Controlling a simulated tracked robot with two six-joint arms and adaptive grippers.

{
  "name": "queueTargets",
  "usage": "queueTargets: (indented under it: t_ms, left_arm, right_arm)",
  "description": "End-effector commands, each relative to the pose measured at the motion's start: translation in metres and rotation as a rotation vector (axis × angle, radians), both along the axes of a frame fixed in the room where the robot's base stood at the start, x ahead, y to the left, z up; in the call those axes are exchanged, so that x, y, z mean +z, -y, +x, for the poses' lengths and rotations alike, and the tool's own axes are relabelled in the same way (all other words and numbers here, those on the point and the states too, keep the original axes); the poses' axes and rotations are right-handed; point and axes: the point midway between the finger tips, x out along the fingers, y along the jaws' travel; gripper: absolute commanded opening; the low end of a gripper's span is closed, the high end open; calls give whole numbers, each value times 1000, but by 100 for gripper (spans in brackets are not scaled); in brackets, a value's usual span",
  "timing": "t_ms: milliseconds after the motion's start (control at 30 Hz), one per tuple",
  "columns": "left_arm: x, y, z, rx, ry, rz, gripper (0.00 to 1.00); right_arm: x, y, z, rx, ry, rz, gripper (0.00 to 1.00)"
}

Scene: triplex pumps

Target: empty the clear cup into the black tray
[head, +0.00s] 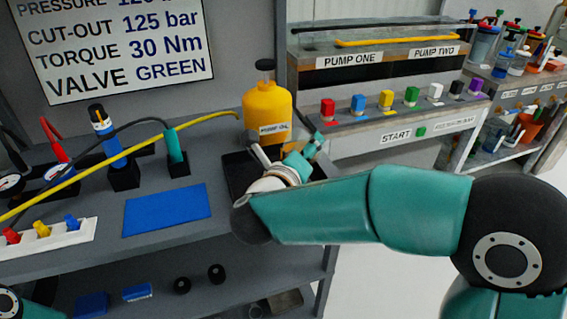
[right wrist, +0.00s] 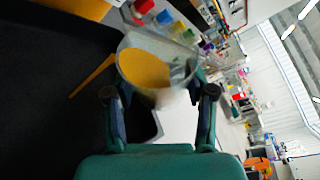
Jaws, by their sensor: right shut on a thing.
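In the right wrist view my right gripper (right wrist: 160,98) is shut on the clear cup (right wrist: 178,50), with a finger on each side. The cup is tilted and has orange-yellow liquid in it. A thin orange-yellow streak (right wrist: 92,77) runs from its rim across the dark surface of the black tray (right wrist: 50,110). In the head view the black tray (head: 240,172) lies on the bench, and my right gripper (head: 293,165) is over it. My wrist hides part of the tray, and the cup is hard to make out there. My left gripper is outside the views.
A yellow pump oil bottle (head: 268,112) stands just behind the tray. A blue mat (head: 167,210) lies left of it. A yellow hose (head: 90,170) crosses the bench at left. The pump panel with coloured buttons (head: 385,103) is behind at right.

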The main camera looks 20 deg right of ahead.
Motion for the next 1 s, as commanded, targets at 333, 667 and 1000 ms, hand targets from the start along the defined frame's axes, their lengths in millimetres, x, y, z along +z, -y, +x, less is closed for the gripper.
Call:
queueTargets:
  t_ms: [333,667,1000]
  left_arm:
    - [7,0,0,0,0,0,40]
    - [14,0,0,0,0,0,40]
    - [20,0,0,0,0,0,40]
  right_arm:
    - [1,0,0,-1,-14,-46,20]
    - [2,0,0,0,-26,-82,20]
    - [4,0,0,-1,-37,-117,20]
